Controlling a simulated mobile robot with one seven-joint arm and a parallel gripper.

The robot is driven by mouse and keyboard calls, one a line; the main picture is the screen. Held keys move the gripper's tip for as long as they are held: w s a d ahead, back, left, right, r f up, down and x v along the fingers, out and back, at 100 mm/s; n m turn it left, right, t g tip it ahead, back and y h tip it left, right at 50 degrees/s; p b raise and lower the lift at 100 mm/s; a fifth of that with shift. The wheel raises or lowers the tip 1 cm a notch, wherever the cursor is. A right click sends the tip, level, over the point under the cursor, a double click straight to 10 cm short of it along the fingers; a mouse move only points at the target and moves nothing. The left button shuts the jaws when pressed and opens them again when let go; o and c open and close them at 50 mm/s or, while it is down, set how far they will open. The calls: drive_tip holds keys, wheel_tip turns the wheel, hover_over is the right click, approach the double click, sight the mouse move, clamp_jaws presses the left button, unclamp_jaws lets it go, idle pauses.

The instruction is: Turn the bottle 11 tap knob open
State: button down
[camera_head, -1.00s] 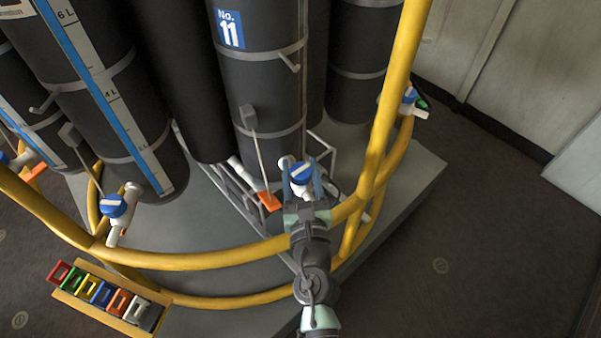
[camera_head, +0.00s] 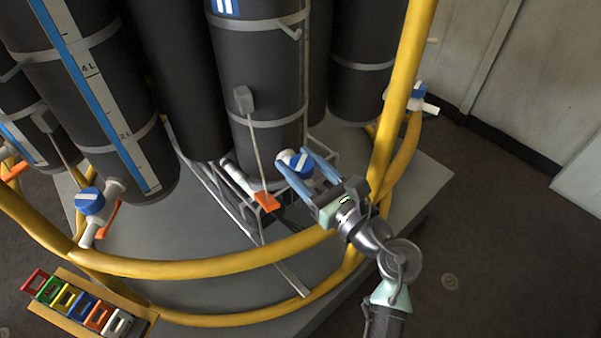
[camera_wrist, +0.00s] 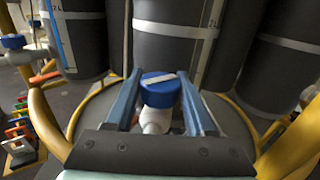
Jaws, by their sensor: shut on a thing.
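The bottle 11 tap knob (camera_head: 299,165) is blue with a white stripe, low on the front of the black bottle 11 (camera_head: 255,75). Only the bottom of the bottle's number label shows at the top of the head view. My gripper (camera_head: 296,159) is shut on the knob, one blue finger on each side. In the wrist view the knob (camera_wrist: 158,92) sits between the fingers, its white stripe running roughly left to right with a slight tilt. The white tap body (camera_wrist: 155,122) shows below it. The fingers partly hide the knob in the head view.
A yellow rail (camera_head: 200,268) curves in front of the tap, and an upright yellow post (camera_head: 400,80) stands right of it. An orange tag (camera_head: 267,202) hangs left of the tap. Another blue tap (camera_head: 90,201) is at left. A rack of coloured frames (camera_head: 140,328) stands lower left.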

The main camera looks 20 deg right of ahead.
drive_tip(key=n+y+b, duration=0.1)
drive_tip(key=n+g+y+b, duration=0.1)
drive_tip(key=y+b, duration=0.1)
drive_tip(key=y, duration=0.1)
drive_tip(key=shift+d+f+n+g, duration=0.15)
drive_tip(key=shift+f+n+g, duration=0.15)
drive_tip(key=shift+n, duration=0.1)
drive_tip(key=n+g+y+b, duration=0.3)
drive_tip(key=y+b, duration=0.1)
drive_tip(key=b, duration=0.2)
drive_tip(key=shift+f, duration=0.15)
drive_tip(key=n+g+y+b, duration=0.1)
drive_tip(key=b, duration=0.1)
drive_tip(key=n+g+y+b, duration=0.1)
drive_tip(key=g+b, duration=0.1)
drive_tip(key=b, duration=0.1)
drive_tip(key=shift+s+a+n, duration=0.1)
drive_tip(key=shift+a+n, duration=0.1)
drive_tip(key=shift+n, duration=0.1)
drive_tip(key=shift+r+n+g+y+b, duration=0.35)
drive_tip(key=shift+g+y+b, duration=0.2)
drive_tip(key=shift+b, duration=0.4)
drive_tip(key=shift+a, duration=0.1)
drive_tip(key=shift+c, duration=1.4)
unclamp_jaws()
